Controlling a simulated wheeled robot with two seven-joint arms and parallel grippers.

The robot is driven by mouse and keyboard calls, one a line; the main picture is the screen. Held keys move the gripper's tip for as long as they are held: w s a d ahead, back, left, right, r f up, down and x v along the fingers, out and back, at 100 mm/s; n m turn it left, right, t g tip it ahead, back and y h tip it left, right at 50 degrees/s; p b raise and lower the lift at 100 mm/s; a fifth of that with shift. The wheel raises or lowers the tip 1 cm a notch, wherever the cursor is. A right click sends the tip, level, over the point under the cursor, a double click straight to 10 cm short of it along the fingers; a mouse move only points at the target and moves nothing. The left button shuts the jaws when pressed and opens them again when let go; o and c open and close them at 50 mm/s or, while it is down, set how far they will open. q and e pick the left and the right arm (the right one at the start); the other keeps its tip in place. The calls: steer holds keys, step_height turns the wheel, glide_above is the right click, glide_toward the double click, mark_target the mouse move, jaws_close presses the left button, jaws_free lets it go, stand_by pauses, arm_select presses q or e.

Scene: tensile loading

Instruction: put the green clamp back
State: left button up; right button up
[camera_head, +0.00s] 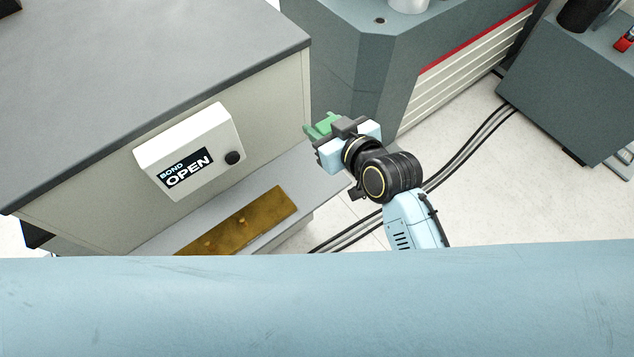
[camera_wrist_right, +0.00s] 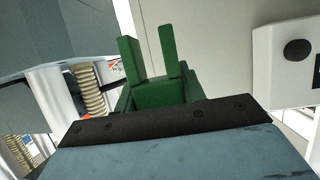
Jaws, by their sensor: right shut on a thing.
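The green clamp (camera_head: 322,127) is in my right gripper (camera_head: 335,136), held in the air just off the right end of the grey-topped bench. In the right wrist view the green clamp (camera_wrist_right: 158,90) stands beyond the dark edge of the gripper, with two upright prongs pointing away. The gripper's fingers themselves are mostly hidden there. The right gripper is shut on the clamp. My left gripper is not in view.
A white box reading "BOND OPEN" (camera_head: 190,158) with a black knob is on the bench side. Below it a brass-coloured plate (camera_head: 240,222) lies on a grey ledge (camera_head: 318,176). A large grey machine (camera_head: 350,60) stands behind the gripper. Black cables (camera_head: 463,150) cross the floor.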

steer(key=shift+n+g+y, duration=0.3)
steer(key=shift+n+y, duration=0.1)
steer(key=a+f, duration=0.1)
steer(key=f, duration=0.2)
steer(key=f+b, duration=0.1)
steer(key=f, duration=0.2)
steer(key=a+f+b, duration=0.1)
steer(key=f, duration=0.2)
steer(key=shift+s+a, duration=0.3)
steer(key=shift+f, duration=0.25)
step_height(320, 180, down, 4)
steer(key=shift+r+b, duration=0.1)
steer(key=shift+b, duration=0.85)
steer(key=shift+r, duration=0.1)
steer(key=o, duration=1)
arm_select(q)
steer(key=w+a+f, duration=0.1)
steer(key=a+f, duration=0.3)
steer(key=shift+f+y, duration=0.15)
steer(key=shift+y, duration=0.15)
arm_select(e)
steer(key=shift+o, duration=0.4)
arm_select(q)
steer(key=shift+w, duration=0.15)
